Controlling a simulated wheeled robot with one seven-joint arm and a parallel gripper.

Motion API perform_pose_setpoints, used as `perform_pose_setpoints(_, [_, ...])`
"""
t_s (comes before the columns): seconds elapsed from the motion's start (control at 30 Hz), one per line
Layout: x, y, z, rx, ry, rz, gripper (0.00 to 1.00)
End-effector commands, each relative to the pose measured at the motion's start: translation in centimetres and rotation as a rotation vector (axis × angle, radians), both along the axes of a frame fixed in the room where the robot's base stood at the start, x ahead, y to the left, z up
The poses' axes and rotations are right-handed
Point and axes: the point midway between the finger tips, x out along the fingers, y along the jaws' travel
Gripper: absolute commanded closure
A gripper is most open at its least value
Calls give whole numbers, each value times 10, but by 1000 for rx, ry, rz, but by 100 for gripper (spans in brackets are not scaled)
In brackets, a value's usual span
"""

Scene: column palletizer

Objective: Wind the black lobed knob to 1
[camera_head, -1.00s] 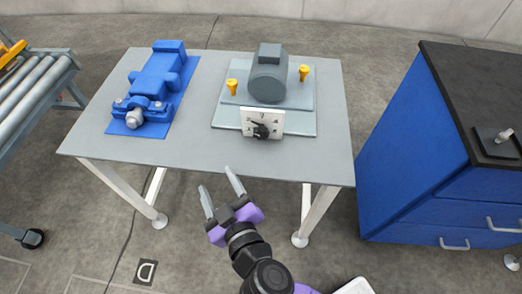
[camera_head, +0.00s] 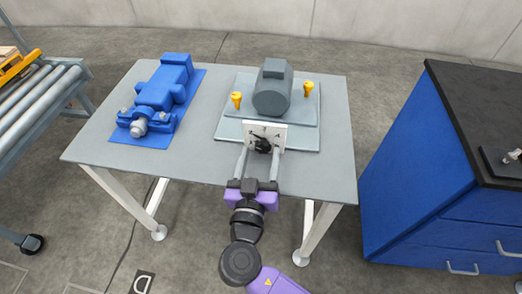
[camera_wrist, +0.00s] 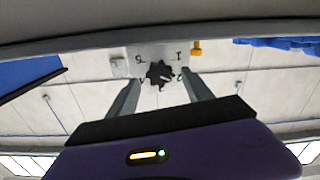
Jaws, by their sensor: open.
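The black lobed knob (camera_head: 262,144) sits on a white dial plate (camera_head: 279,133) at the front of the grey motor unit on the table. In the wrist view the knob (camera_wrist: 159,74) shows between my fingers, with numbers around it, among them a 1 at upper right. The picture there appears upside down. A light pointer mark is on the knob, but its exact reading is too small to tell. My gripper (camera_head: 259,154) is open, its two fingers pointing at the plate, one on each side of the knob. I cannot tell whether they touch it.
The grey motor (camera_head: 272,90) stands behind the plate between two yellow eyebolts (camera_head: 236,99). A blue vise-like machine (camera_head: 160,95) is on the left of the grey table (camera_head: 210,160). A blue cabinet (camera_head: 415,170) stands at right, a roller conveyor (camera_head: 35,110) at left.

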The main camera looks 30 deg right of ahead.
Motion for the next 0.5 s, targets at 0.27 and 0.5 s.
perform_pose_setpoints(0.27, [12,-9,0,0,0,0,41])
perform_pose_setpoints(0.5, [12,-9,0,-1,1,0,51])
